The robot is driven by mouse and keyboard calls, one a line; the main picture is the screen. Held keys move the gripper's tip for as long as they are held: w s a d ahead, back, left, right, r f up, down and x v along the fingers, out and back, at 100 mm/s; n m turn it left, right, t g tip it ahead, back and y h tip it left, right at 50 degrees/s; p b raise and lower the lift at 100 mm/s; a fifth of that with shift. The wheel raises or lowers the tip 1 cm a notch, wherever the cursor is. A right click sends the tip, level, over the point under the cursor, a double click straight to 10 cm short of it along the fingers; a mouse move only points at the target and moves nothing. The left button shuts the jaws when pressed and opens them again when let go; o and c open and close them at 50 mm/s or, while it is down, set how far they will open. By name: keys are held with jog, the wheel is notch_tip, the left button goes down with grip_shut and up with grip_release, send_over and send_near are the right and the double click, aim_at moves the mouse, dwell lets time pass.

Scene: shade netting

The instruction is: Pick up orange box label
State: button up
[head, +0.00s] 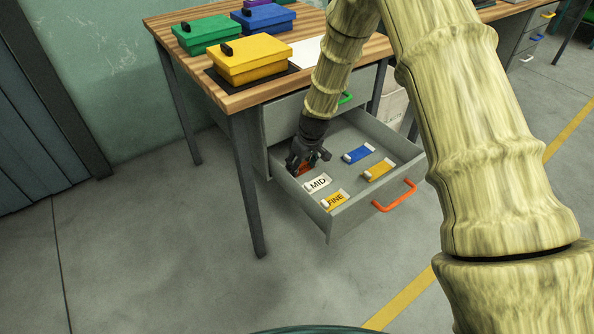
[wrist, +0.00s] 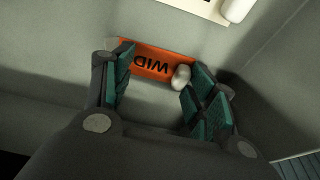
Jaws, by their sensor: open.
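The orange box label (wrist: 150,60) lies on the drawer floor in the wrist view, with black lettering and a rounded pale knob at one end. My gripper (wrist: 160,88) is open, with its fingers on either side of the label and nothing held. In the head view my gripper (head: 312,158) is inside the open drawer at its left side. Only a bit of the orange label (head: 305,168) shows there, mostly hidden by the gripper. I cannot tell whether the fingers touch it.
The drawer (head: 385,146) also holds a white MID label (head: 318,184), a yellow FINE label (head: 336,201), a blue label (head: 358,154) and another yellow label (head: 378,170). Drawer walls stand close around my gripper. The table (head: 262,92) above carries several coloured boxes.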

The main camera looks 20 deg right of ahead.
jog(key=c, duration=0.3)
jog(key=c, duration=0.3)
dwell(0.6)
